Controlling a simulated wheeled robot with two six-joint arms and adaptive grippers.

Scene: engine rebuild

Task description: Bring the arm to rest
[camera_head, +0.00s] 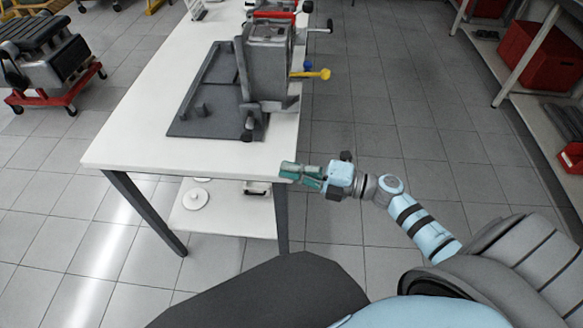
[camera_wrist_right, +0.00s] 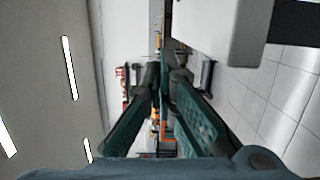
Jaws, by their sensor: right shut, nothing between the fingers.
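My right gripper (camera_head: 301,174) has green fingers and a light blue arm that comes in from the lower right in the head view. It is at the near right corner of the white table (camera_head: 130,140). In the right wrist view its fingers (camera_wrist_right: 162,75) come together at the tips, with nothing between them. The table's pale corner (camera_wrist_right: 218,30) shows close by at the top of that view. Whether the gripper touches the table cannot be told. My left gripper is in neither view.
A grey engine block (camera_head: 268,70) stands on a dark mat (camera_head: 190,127) on the table. A yellow-handled tool (camera_head: 312,74) sticks out at its right. A low shelf (camera_head: 230,222) is under the table. A rack with a red bin (camera_head: 540,58) stands at right. Floor (camera_head: 400,110) between is clear.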

